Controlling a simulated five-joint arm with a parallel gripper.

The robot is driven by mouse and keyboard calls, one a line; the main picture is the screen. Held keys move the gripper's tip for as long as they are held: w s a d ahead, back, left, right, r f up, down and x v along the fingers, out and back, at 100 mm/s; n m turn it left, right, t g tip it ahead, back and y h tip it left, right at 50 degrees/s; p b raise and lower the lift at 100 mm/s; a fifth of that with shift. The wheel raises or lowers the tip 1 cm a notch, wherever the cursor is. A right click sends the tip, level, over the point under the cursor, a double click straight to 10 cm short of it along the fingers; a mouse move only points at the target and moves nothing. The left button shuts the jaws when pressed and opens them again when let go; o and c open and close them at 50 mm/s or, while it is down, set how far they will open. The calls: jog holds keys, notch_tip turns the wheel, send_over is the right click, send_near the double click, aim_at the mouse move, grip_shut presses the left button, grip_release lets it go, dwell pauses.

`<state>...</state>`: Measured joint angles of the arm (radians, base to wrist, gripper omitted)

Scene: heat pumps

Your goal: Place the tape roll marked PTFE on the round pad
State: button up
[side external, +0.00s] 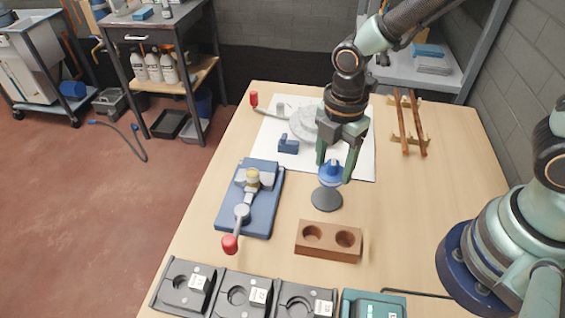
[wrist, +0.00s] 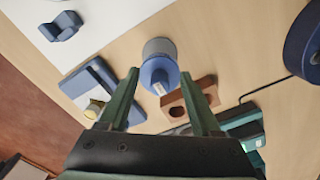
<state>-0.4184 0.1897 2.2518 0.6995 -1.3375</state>
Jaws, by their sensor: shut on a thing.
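A blue tape roll (side external: 330,172) is between the green fingers of my gripper (side external: 335,174), which is shut on it. In the wrist view the roll (wrist: 159,76) shows between the fingertips with a small pale label, too small to read. The dark grey round pad (side external: 326,199) lies on the table just below the roll in the side view. The roll appears held above the table near the pad's far edge; the exact gap is hard to tell. In the wrist view the roll hides part of the pad (wrist: 158,47).
A brown block with two round holes (side external: 328,241) is on the near side of the pad. A blue fixture with a red-knobbed lever (side external: 235,215) stands left. A white sheet (side external: 361,160) with a small blue block (side external: 288,144) lies behind. Black trays (side external: 245,295) line the near edge.

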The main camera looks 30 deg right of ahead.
aim_at(328, 197)
jog(key=shift+f, duration=3.3)
jog(key=shift+f, duration=0.1)
jog(key=o, duration=1.1)
jog(key=shift+c, duration=0.2)
notch_tip(328, 197, up, 12)
jog(key=shift+r, duration=0.15)
jog(key=d+r+m+t, duration=0.2)
jog(key=d+r+m, duration=0.3)
jog(key=m, duration=0.5)
jog(key=s+d+r+m+t, duration=0.1)
jog(key=d+r+m+t, duration=0.2)
jog(key=d+r+m, duration=0.3)
jog(key=shift+d+m+t, duration=0.3)
jog(key=shift+d+m, duration=0.8)
jog(key=shift+m, duration=1)
